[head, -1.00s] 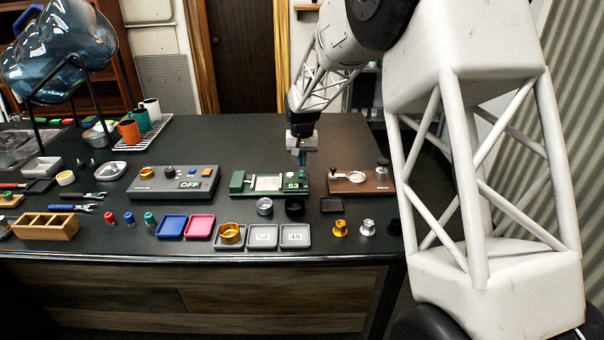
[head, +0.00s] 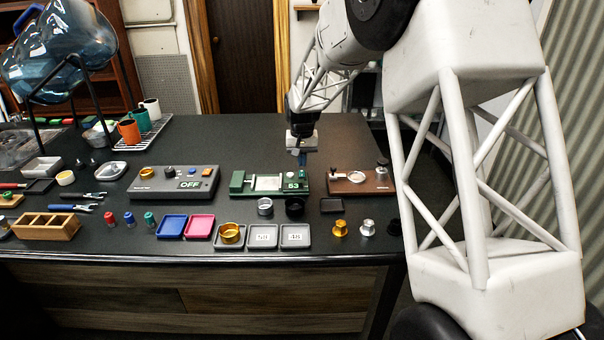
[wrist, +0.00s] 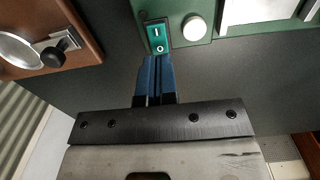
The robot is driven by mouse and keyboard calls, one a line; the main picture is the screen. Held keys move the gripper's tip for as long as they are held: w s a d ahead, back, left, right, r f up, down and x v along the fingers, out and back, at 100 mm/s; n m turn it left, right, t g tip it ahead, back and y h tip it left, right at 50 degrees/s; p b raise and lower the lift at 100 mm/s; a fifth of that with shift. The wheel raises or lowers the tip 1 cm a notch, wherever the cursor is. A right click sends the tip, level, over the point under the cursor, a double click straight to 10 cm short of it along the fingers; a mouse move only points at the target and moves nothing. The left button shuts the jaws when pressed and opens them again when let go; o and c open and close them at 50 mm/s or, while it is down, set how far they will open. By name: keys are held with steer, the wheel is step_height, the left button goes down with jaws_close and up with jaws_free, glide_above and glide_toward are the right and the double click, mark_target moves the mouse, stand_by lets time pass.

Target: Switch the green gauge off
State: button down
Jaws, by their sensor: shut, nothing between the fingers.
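The green gauge (head: 262,184) stands on the dark table, with a display reading 53 at its right end. In the wrist view its green body (wrist: 196,50) fills the top, with a teal rocker switch (wrist: 158,38) marked I and O beside a round white knob (wrist: 195,28). My gripper (head: 301,160) is above the gauge's back right part. In the wrist view my gripper's blue fingers (wrist: 155,62) are shut and empty, with tips at the O end of the switch. I cannot tell whether they touch it.
A brown device (head: 358,181) stands close to the right of the gauge. A grey box reading OFF (head: 174,184) stands to its left. Small round parts (head: 265,206) and grey trays (head: 262,238) lie in front. The table behind the gauge is clear.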

mark_target(303, 172)
steer(key=shift+f, duration=1.3)
stand_by(1.5)
steer(key=shift+r, duration=3.55)
steer(key=shift+s+d+r, duration=0.15)
steer(key=shift+s+r, duration=0.05)
steer(key=shift+s, duration=0.05)
steer(key=s+d+r, duration=0.4)
steer(key=s, duration=0.5)
steer(key=s+d+r+t, duration=0.1)
steer(key=s+d+r, duration=0.25)
steer(key=s, duration=0.45)
steer(key=s+d+r, duration=0.4)
steer(key=s+r, duration=0.1)
steer(key=s, duration=0.4)
steer(key=s+d+f, duration=0.1)
steer(key=s+d, duration=0.1)
steer(key=s, duration=1.1)
steer(key=s+d+f+t, duration=0.1)
steer(key=s+d+f, duration=0.1)
steer(key=s, duration=1.1)
steer(key=shift+d+f+t, duration=0.3)
steer(key=shift+d, duration=0.1)
